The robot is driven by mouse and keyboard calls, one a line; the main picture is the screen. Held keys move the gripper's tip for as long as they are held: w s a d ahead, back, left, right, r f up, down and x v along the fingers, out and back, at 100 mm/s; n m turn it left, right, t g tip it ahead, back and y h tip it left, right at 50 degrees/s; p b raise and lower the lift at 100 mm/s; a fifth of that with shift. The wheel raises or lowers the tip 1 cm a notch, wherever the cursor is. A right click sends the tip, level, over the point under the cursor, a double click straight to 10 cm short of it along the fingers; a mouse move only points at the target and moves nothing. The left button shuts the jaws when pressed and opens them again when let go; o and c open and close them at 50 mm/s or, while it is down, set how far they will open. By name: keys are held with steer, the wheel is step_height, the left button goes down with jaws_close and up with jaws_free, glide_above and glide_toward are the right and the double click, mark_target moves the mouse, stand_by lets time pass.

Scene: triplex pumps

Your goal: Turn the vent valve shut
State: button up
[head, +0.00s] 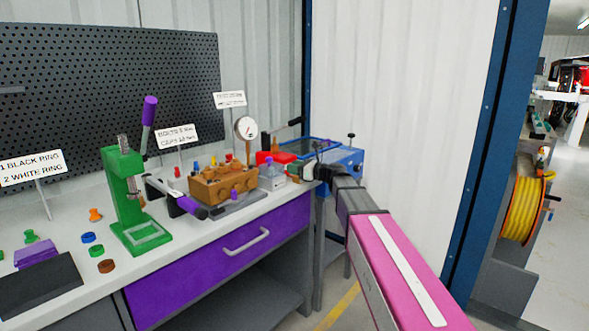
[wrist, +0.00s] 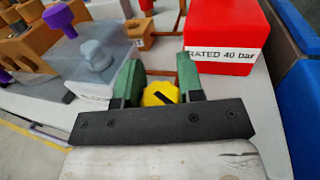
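The vent valve's yellow knob (wrist: 160,93) shows in the wrist view, with a dark bar mark running diagonally across its face. My gripper (wrist: 161,76) has its two green fingers on either side of the knob, which fills the gap between them; the fingers look shut on it. In the head view my gripper (head: 312,168) reaches the right end of the bench, beside the pump fittings. The knob is hidden there behind the gripper.
A red block labelled "RATED 40 bar" (wrist: 226,35) stands close to the right finger. A clear grey block (wrist: 92,62) stands to the left. A blue vise-like fixture (head: 343,157) lies beyond the gripper. A dial gauge (head: 245,128) stands further left, behind a brown pump block (head: 222,188).

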steer(key=shift+m+t, duration=0.3)
steer(key=shift+t, duration=0.1)
steer(key=m+t+h, duration=0.2)
steer(key=shift+t, duration=0.4)
steer(key=shift+w+d+m+t+h, duration=0.1)
steer(key=shift+w+m+t+h, duration=0.05)
steer(key=shift+m+t+h, duration=0.4)
steer(key=shift+w+d+m+t+h, duration=0.1)
steer(key=shift+w+m+t+h, duration=0.05)
steer(key=shift+m+t+h, duration=0.4)
steer(key=o, duration=0.9)
steer(key=v, duration=1)
steer(key=shift+s+d+f, duration=0.15)
steer(key=shift+s+d, duration=0.1)
steer(key=shift+s, duration=0.05)
